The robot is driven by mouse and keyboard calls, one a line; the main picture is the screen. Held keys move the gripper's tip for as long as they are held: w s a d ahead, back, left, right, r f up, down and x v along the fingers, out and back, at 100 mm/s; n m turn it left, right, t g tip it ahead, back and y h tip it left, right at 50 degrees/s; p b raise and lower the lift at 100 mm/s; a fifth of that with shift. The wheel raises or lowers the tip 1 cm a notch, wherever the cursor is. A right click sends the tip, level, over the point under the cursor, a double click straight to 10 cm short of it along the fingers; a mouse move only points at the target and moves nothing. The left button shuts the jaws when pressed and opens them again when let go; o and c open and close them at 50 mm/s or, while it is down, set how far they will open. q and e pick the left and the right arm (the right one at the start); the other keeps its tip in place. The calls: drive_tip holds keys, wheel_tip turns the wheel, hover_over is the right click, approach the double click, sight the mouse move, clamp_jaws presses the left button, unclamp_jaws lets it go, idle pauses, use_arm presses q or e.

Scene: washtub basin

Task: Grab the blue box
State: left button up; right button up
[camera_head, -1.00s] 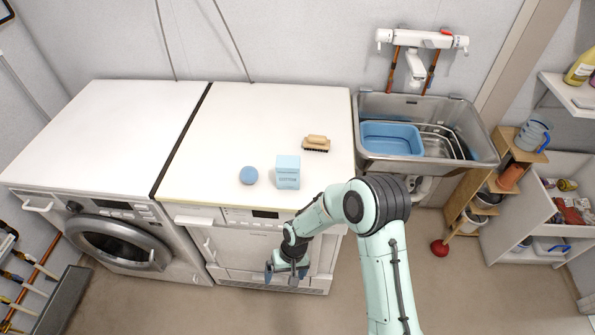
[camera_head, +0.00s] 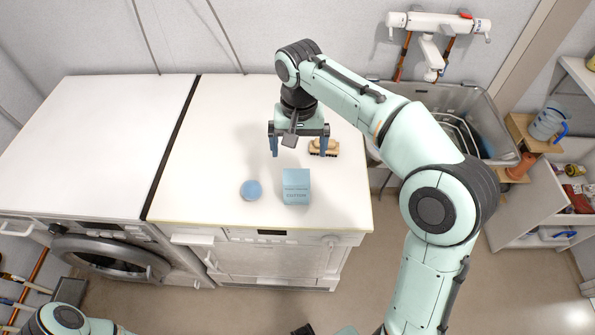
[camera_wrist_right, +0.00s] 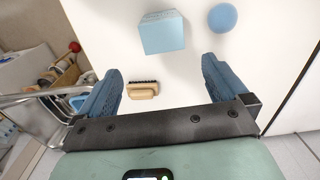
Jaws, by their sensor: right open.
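The light blue box (camera_head: 296,187) stands upright on the white top of the right machine, near its front edge. It also shows in the right wrist view (camera_wrist_right: 162,33), ahead of the fingertips. My right gripper (camera_head: 299,152) is open and empty, above the white top and behind the box in the head view. Its blue fingers in the right wrist view (camera_wrist_right: 162,78) are spread wide, with the box beyond them and not touched. In the head view a piece of my left arm shows at the bottom left, but its gripper is out of view.
A blue ball (camera_head: 251,190) lies just left of the box. A wooden brush (camera_head: 323,147) lies behind the box, close to my right gripper. A metal sink (camera_head: 455,99) stands to the right, partly hidden by my right arm. The left machine's top (camera_head: 105,140) is clear.

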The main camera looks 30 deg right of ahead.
sight(296, 176)
drive_tip(key=f, duration=0.4)
drive_tip(key=f+b, duration=0.1)
drive_tip(key=f, duration=0.2)
drive_tip(key=shift+s+a+f, duration=0.15)
drive_tip(key=shift+s+f, duration=0.05)
drive_tip(key=shift+f, duration=0.15)
drive_tip(key=f, duration=0.3)
drive_tip(key=f+b, duration=0.1)
drive_tip(key=f, duration=0.1)
drive_tip(key=shift+s+a+f, duration=0.15)
drive_tip(key=shift+a+f, duration=0.15)
drive_tip(key=shift+a, duration=0.05)
use_arm(q)
drive_tip(key=f, duration=0.1)
drive_tip(key=s+f, duration=0.1)
drive_tip(key=shift+s+f, duration=0.2)
drive_tip(key=shift+f, duration=0.1)
use_arm(e)
drive_tip(key=c, duration=1.1)
drive_tip(key=shift+r, duration=0.15)
